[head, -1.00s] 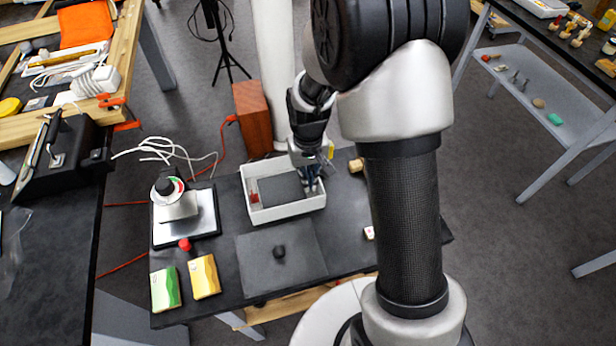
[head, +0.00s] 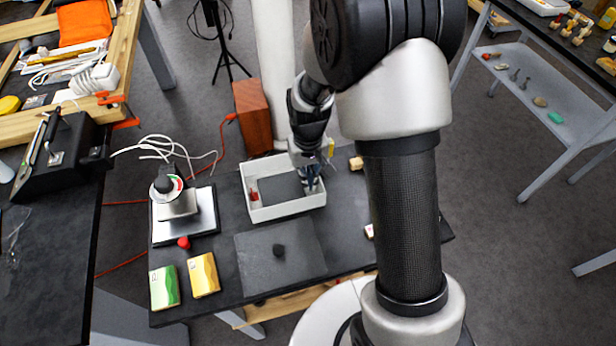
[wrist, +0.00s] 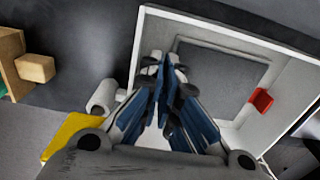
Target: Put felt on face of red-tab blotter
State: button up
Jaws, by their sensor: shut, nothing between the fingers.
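A dark grey square pad (head: 283,187) with a red tab (head: 254,195) lies inside a white tray (head: 290,210) on the black table. In the wrist view the pad (wrist: 215,75) fills much of the tray, and the red tab (wrist: 261,101) is at its right. My gripper (head: 312,184) is over the right end of the tray; its blue fingers (wrist: 164,85) are shut and empty. Whether they touch the tray floor I cannot tell. A flat dark grey sheet (head: 255,270) with a black knob (head: 279,251) lies in front of the tray. I cannot tell which piece is the felt.
A device with a dial (head: 168,187) stands left of the tray on a metal plate. A green block (head: 164,288) and a yellow block (head: 204,275) lie at the front left. A small wooden block (head: 356,163) is right of the tray. My arm hides part of the table's right side.

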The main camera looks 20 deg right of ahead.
jog(key=o, duration=0.6)
jog(key=shift+a, duration=0.1)
